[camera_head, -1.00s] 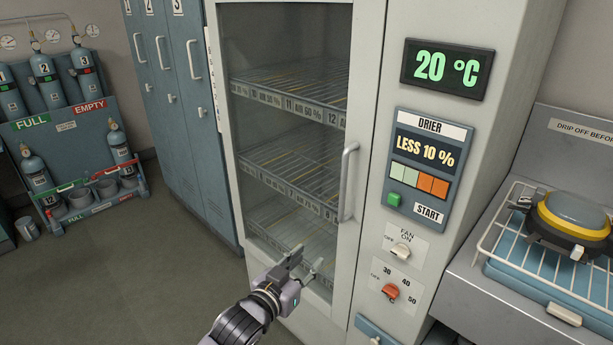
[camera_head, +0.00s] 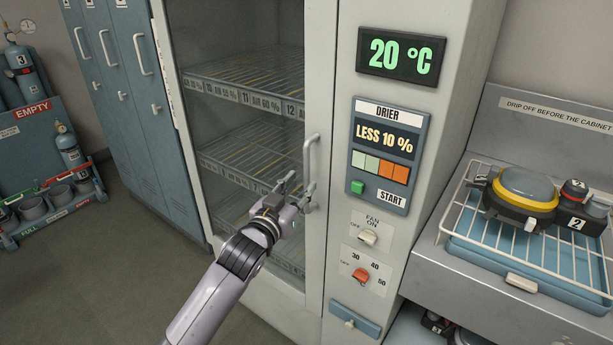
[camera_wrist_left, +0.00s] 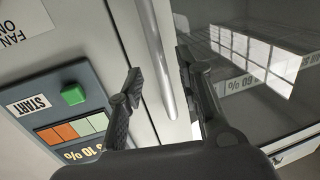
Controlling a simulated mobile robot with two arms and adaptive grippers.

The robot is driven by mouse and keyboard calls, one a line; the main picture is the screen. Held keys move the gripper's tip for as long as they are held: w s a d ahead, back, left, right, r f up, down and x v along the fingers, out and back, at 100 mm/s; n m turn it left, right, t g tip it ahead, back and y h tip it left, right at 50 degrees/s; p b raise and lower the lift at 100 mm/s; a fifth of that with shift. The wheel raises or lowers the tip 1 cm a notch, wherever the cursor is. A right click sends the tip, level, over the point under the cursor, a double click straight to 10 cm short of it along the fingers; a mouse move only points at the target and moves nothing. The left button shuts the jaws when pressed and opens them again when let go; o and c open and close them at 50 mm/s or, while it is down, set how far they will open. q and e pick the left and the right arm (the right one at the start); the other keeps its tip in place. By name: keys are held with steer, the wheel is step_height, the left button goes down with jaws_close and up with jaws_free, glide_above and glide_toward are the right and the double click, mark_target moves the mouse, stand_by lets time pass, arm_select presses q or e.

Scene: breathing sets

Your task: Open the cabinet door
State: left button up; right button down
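The cabinet door (camera_head: 317,95) is a glass door in a pale frame and looks shut. Wire shelves show behind its glass. Its handle (camera_head: 307,150) is an upright pale bar on the right side of the frame. My left gripper (camera_head: 299,187) is at the lower part of the handle. In the left wrist view, the handle (camera_wrist_left: 158,55) runs between the two spread fingers of my left gripper (camera_wrist_left: 158,80), with a gap visible on each side. My right gripper is not in view.
The drier panel (camera_head: 379,155) and its knobs (camera_head: 368,237) are just right of the handle. A counter at the right holds a wire rack (camera_head: 472,218) with a breathing mask (camera_head: 525,190). Lockers (camera_head: 130,95) stand left. The floor (camera_head: 100,270) in front is clear.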

mark_target(305, 180)
arm_select(q)
steer(key=shift+x, duration=2.15)
jaws_close()
